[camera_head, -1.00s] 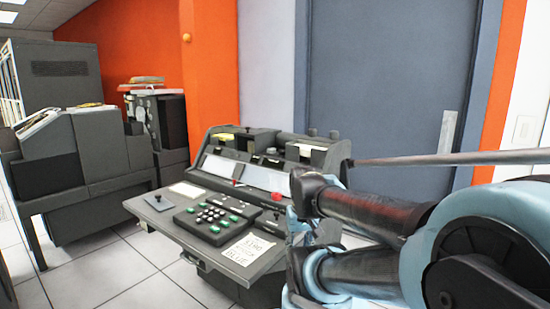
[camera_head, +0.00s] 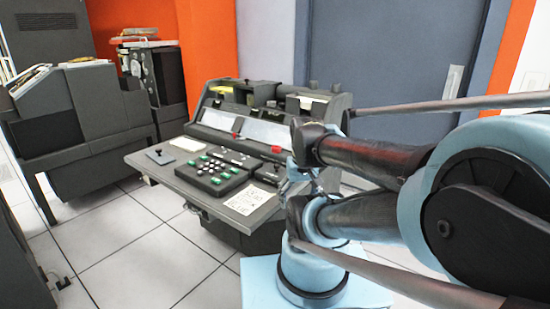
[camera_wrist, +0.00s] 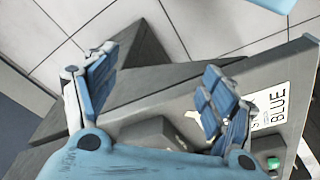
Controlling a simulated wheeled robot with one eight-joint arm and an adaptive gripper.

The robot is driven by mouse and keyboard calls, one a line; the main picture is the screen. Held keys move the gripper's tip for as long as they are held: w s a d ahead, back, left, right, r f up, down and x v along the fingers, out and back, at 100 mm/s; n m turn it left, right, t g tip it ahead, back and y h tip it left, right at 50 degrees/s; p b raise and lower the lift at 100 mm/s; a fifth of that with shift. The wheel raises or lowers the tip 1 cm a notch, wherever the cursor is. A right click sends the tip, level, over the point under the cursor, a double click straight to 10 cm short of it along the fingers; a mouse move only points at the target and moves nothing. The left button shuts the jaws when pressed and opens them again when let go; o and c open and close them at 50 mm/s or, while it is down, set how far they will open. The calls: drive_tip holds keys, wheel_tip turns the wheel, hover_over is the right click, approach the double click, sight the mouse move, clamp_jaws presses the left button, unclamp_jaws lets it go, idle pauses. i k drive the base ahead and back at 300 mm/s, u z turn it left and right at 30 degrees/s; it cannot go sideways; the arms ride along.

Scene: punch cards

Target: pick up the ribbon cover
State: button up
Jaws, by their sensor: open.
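The grey keypunch machine (camera_head: 180,178) has a keyboard desk and a raised back with dark boxy parts. I cannot tell for sure which part is the ribbon cover. A dark block with a light top (camera_head: 307,104) at the back right may be it. My gripper (camera_wrist: 160,62) is open, with blue padded fingers spread apart and nothing between the tips. In the wrist view, a grey raised block (camera_wrist: 150,133) on the machine shows below and between the fingers, partly hidden by my palm. In the head view, my arm hides the machine's right side.
A paper note (camera_head: 248,199) lies on the desk's right front, beside the green and black keys (camera_head: 212,176). Another dark machine (camera_head: 85,125) stands at the left. A blue-grey door (camera_head: 400,60) is behind. Tiled floor (camera_head: 125,240) is free in front.

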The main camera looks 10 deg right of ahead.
sight(270, 174)
drive_tip(key=u, duration=0.9)
drive_tip(key=k, duration=0.55)
drive_tip(key=z, duration=1.65)
